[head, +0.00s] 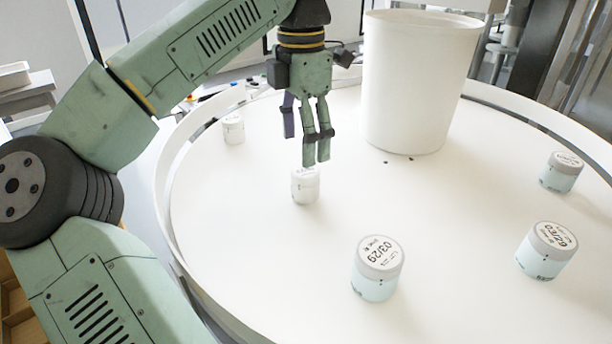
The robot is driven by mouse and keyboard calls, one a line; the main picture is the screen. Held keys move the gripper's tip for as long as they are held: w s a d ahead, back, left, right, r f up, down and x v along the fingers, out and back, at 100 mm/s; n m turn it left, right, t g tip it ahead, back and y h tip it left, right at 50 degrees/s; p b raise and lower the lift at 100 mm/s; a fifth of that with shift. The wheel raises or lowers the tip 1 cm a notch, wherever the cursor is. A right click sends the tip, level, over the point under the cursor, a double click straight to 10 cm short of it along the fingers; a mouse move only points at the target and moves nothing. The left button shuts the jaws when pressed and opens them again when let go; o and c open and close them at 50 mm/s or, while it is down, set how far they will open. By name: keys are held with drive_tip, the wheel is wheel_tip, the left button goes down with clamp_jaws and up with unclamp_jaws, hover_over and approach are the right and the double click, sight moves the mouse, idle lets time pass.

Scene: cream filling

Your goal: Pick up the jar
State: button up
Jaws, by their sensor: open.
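My gripper (312,150) points down over the round white table, its fingers apart and empty. Just below its fingertips stands a small white jar (305,187), upright on the table; the fingertips overlap the jar's top edge in the picture, and I cannot tell whether they touch it. Other jars stand upright: a pale blue jar with a grey lid marked 03/29 (377,268) at the front, a similar one (546,250) at the right, a smaller-looking one (562,172) at the far right, and a white one (233,129) at the back left.
A tall white cylinder (417,85) rises from the table behind and right of my gripper. A raised white rim (540,117) runs around the table (450,220). Clear surface lies between the jars. Metal equipment stands at the back right.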

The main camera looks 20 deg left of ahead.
sight(306, 170)
wheel_tip(306, 170, down, 2)
drive_tip(key=shift+s+f, duration=0.1)
drive_tip(key=shift+f, duration=0.1)
drive_tip(key=shift+w+d+f+p, duration=0.15)
drive_tip(key=shift+f+p, duration=0.3)
drive_tip(key=shift+f, duration=1)
drive_tip(key=shift+w+d+f+p, duration=0.15)
drive_tip(key=shift+f+p, duration=0.25)
drive_tip(key=shift+f, duration=1.05)
drive_tip(key=shift+s, duration=0.1)
drive_tip(key=shift+c, duration=0.5)
drive_tip(key=c, duration=1.2)
drive_tip(key=shift+r, duration=0.1)
